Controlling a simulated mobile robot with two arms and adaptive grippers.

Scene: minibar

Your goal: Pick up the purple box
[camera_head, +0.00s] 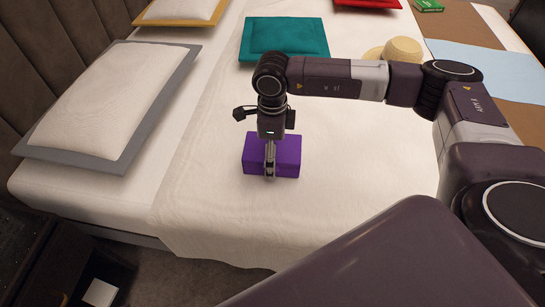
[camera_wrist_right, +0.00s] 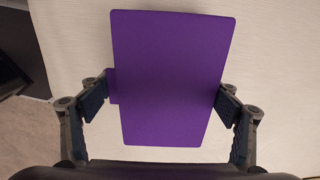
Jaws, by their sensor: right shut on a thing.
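The purple box (camera_head: 287,150) is on or just above the white sheet near the front edge of the bed; I cannot tell whether it touches the sheet. My right gripper (camera_head: 270,170) points down at the box from above, and its arm comes in from the right. In the right wrist view the purple box (camera_wrist_right: 172,80) fills the middle, and the fingers of my right gripper (camera_wrist_right: 166,100) press on its left and right sides. The gripper is shut on the box. My left gripper is in neither view.
The bed's white sheet (camera_head: 200,195) is clear around the box. A grey-edged pillow (camera_head: 115,100) lies to the left, a teal pillow (camera_head: 285,37) behind. A straw hat (camera_head: 403,50) lies behind my right arm. A dark nightstand (camera_head: 40,260) stands at the lower left.

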